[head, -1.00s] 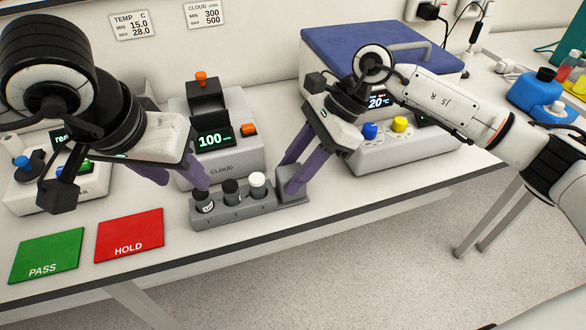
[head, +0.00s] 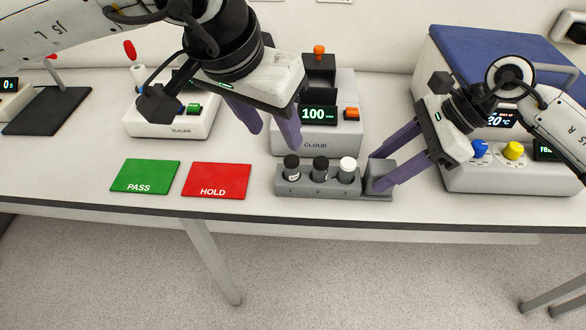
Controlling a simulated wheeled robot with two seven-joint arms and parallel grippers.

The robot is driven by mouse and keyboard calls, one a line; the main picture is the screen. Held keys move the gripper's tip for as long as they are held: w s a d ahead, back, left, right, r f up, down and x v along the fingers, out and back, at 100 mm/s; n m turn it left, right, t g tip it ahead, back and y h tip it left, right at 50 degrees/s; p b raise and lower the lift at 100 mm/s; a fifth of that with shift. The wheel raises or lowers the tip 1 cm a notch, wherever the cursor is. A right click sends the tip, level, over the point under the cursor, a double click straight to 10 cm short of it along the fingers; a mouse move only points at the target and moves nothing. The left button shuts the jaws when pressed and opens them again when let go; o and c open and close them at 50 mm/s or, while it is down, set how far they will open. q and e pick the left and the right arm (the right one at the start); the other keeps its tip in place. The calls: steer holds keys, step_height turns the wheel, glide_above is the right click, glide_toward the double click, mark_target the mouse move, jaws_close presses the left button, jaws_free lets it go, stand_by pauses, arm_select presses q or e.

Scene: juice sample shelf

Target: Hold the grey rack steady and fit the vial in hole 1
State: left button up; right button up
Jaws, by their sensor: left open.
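The grey rack (head: 330,189) stands on the bench in front of the cloud meter. A black-capped vial (head: 291,163) stands about upright at the rack's left end; a bit of its label shows. Another black-capped vial (head: 320,165) is in the middle, and a white-capped vial (head: 347,166) is to its right. Hole numbers cannot be read. My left gripper (head: 273,138) is open and empty, above and behind the left vial, apart from it. My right gripper (head: 375,171) has its fingers on either side of the rack's right end block (head: 382,170), shut on it.
The cloud meter (head: 315,145) reads 100 close behind the rack. A red HOLD mat (head: 216,178) and green PASS mat (head: 146,174) lie to the left. The sugar meter (head: 170,122) is behind them. A blue-lidded machine (head: 510,178) stands right. The bench's front edge is close.

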steer(key=shift+o, duration=0.9)
